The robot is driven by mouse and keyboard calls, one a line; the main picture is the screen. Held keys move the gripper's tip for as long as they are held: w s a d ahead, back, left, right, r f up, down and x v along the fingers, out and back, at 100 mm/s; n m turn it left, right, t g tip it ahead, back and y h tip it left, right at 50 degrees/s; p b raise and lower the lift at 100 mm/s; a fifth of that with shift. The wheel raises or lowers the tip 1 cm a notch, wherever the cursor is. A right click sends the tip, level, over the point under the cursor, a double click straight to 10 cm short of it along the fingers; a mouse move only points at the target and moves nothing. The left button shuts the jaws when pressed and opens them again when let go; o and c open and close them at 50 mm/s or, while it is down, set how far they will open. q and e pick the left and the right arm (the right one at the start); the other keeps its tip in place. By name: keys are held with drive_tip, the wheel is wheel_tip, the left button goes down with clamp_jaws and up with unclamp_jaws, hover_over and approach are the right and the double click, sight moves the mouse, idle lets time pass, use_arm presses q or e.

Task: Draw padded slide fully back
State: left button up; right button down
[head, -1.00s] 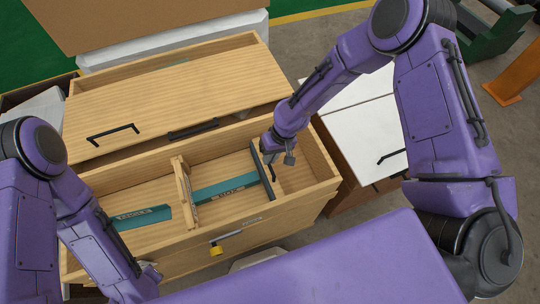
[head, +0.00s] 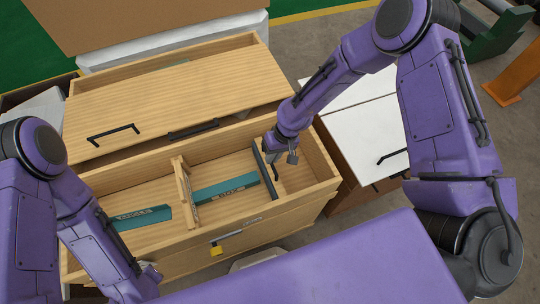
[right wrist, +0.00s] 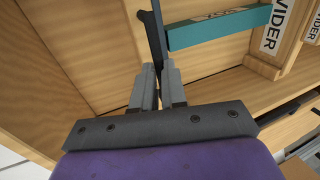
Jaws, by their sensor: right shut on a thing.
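A dark upright slide plate (head: 264,172) stands across the right part of the open wooden drawer. It also shows in the right wrist view (right wrist: 153,38). A teal labelled bar (head: 225,188) runs from near it to a wooden divider (head: 185,190). My right gripper (head: 278,162) is inside the drawer at the plate. In the right wrist view its fingers (right wrist: 158,92) are closed on the dark plate's edge. The plate's padding cannot be made out. My left arm is at the lower left; its gripper (head: 148,268) is mostly hidden.
Another teal bar (head: 142,217) lies left of the divider. The drawer's right compartment is empty beyond the plate, up to its right wall (head: 322,158). A closed-top wooden drawer unit (head: 180,100) with black handles stands behind.

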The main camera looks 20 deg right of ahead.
drive_tip(key=d+p, duration=0.1)
drive_tip(key=d, duration=1.1)
drive_tip(key=shift+w, duration=0.35)
drive_tip(key=shift+d, duration=0.1)
drive_tip(key=c, duration=1.2)
unclamp_jaws()
drive_tip(key=shift+s, duration=0.1)
drive_tip(key=shift+o, duration=0.2)
drive_tip(key=shift+s, duration=0.15)
